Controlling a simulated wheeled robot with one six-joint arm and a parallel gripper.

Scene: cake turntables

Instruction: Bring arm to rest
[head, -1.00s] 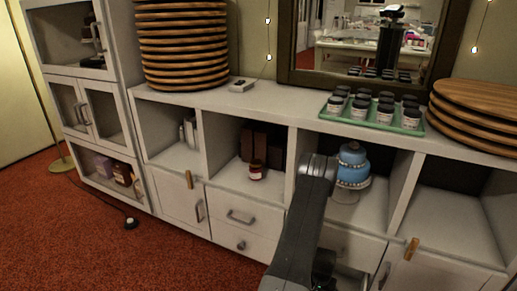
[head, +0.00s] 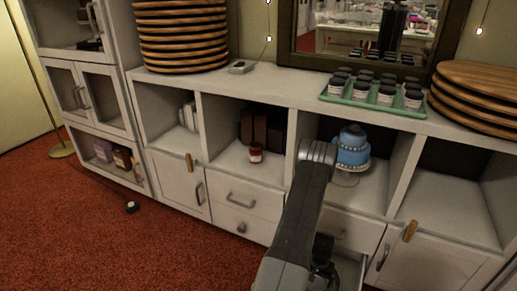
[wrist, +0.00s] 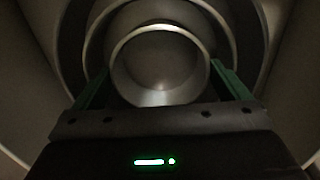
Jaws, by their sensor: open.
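My arm rises in the lower middle of the head view, its dark grey links bent at the top, in front of the cabinet (head: 262,88). In the wrist view my gripper (wrist: 160,78) shows two green fingers standing apart, with a black body and a green light below. Nothing is seen held between them. Round, pale metallic rings fill the view beyond the fingers; I cannot tell what they are.
A blue tiered cake (head: 351,152) stands on a shelf just right of my arm. A green tray (head: 385,108) of several jars and stacked wooden boards (head: 180,35) sit on top. A drawer (head: 349,272) near my arm appears open.

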